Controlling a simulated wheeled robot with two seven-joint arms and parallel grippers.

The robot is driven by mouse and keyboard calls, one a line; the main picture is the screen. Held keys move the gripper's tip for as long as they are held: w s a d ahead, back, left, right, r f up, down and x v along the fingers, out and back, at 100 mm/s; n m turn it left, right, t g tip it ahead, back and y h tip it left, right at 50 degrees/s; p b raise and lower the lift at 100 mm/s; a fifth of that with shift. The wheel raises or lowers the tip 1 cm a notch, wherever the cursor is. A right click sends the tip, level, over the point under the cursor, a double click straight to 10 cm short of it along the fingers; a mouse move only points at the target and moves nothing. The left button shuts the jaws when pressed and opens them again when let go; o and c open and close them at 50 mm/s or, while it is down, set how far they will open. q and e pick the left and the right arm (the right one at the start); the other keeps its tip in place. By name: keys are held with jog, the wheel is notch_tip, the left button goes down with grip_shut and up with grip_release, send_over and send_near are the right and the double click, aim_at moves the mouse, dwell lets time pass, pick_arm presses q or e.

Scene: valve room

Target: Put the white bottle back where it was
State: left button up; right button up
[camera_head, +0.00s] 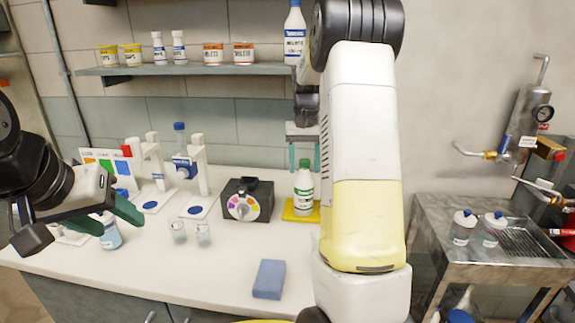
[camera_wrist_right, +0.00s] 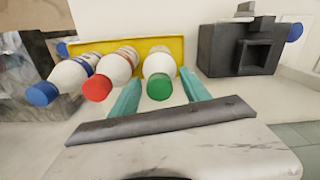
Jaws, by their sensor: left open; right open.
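A white bottle with a green cap and green label (camera_head: 304,196) stands on a yellow tray (camera_head: 290,214) on the counter. My right gripper (camera_head: 304,156) is open above it, its teal fingers pointing down. In the right wrist view the open fingers (camera_wrist_right: 160,92) are on either side of the green-capped bottle (camera_wrist_right: 159,66), with gaps visible. A red-capped bottle (camera_wrist_right: 118,66) and a blue-capped bottle (camera_wrist_right: 76,72) are beside it, hidden behind my arm in the head view. Another white bottle with a blue label (camera_head: 294,35) stands on the shelf. My left gripper (camera_head: 108,214) is open over the counter's left side.
A dark box with a coloured dial (camera_head: 243,201) stands left of the tray. Two small beakers (camera_head: 190,233) and a blue block (camera_head: 269,279) are nearer the front. A blue-liquid bottle (camera_head: 110,234) is by my left gripper. A metal sink table (camera_head: 470,225) stands right.

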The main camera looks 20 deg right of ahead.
notch_tip(320, 180, up, 11)
jog(key=shift+f, duration=0.1)
jog(key=s+a+r+n+t+y, duration=0.3)
jog(key=s+a, duration=0.5)
jog(key=s, duration=0.6)
jog(key=s+a+f+t, duration=0.1)
jog(key=s+a+f, duration=0.1)
jog(key=s, duration=0.4)
jog(key=s+a+f+t, duration=0.2)
jog(key=s+a, duration=0.2)
jog(key=s, duration=0.2)
jog(key=shift+s+a+f+n+h, duration=0.2)
jog(key=shift+s+a+n+h, duration=0.05)
jog(key=shift+s+n+h, duration=0.15)
